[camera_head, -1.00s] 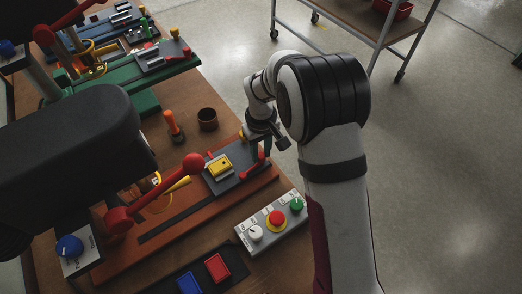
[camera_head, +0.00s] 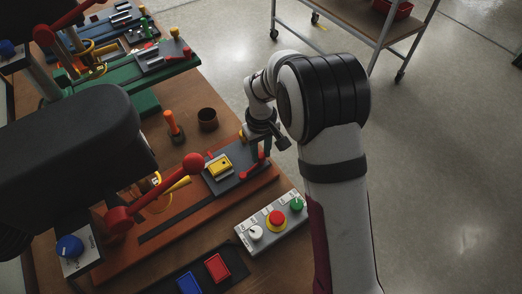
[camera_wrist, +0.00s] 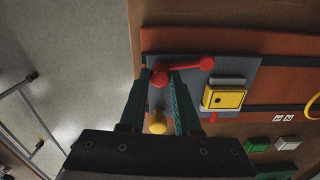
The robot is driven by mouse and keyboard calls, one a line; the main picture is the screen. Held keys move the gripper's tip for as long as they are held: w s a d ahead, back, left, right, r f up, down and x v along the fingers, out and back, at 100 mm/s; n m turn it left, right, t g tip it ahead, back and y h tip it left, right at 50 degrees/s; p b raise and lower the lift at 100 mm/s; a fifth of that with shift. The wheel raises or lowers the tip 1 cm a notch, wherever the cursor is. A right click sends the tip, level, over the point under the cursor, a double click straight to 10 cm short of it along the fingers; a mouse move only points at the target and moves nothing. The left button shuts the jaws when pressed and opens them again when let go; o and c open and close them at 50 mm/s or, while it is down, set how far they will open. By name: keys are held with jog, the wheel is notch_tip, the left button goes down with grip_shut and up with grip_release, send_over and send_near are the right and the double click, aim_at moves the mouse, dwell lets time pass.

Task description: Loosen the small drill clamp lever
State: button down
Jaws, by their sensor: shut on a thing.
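The red clamp lever (camera_wrist: 188,67) has a ball at each end and lies at the edge of the dark grey vise plate (camera_wrist: 237,75) in the wrist view. It also shows in the head view (camera_head: 252,167). My gripper (camera_wrist: 162,76) is shut on the lever's left ball end, with its teal fingers on either side. A yellow workpiece (camera_wrist: 223,97) with a dark hole sits in the vise, right of the fingers; it also shows in the head view (camera_head: 219,165). In the head view, my wrist partly hides the fingertips (camera_head: 267,150).
A control box (camera_head: 270,222) with a white knob and red and green buttons stands in front of the vise. The red drill handle (camera_head: 150,190) reaches over the base. A yellow knob (camera_wrist: 157,121) shows between my fingers.

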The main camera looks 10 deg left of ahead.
dwell(0.4)
jog(key=m, duration=0.1)
jog(key=s+d+m, duration=0.1)
jog(key=m, duration=0.2)
jog(key=shift+s+d, duration=0.3)
jog(key=shift+s, duration=0.05)
jog(key=shift+s+d+m, duration=0.25)
jog(key=shift+s+m, duration=0.3)
jog(key=shift+m, duration=0.45)
jog(key=shift+s+d+m, duration=0.2)
jog(key=shift+s+m, duration=0.3)
jog(key=shift+m, duration=0.5)
jog(key=c, duration=0.6)
grip_release()
jog(key=shift+r, duration=0.1)
notch_tip(320, 180, up, 16)
jog(key=shift+f, duration=0.2)
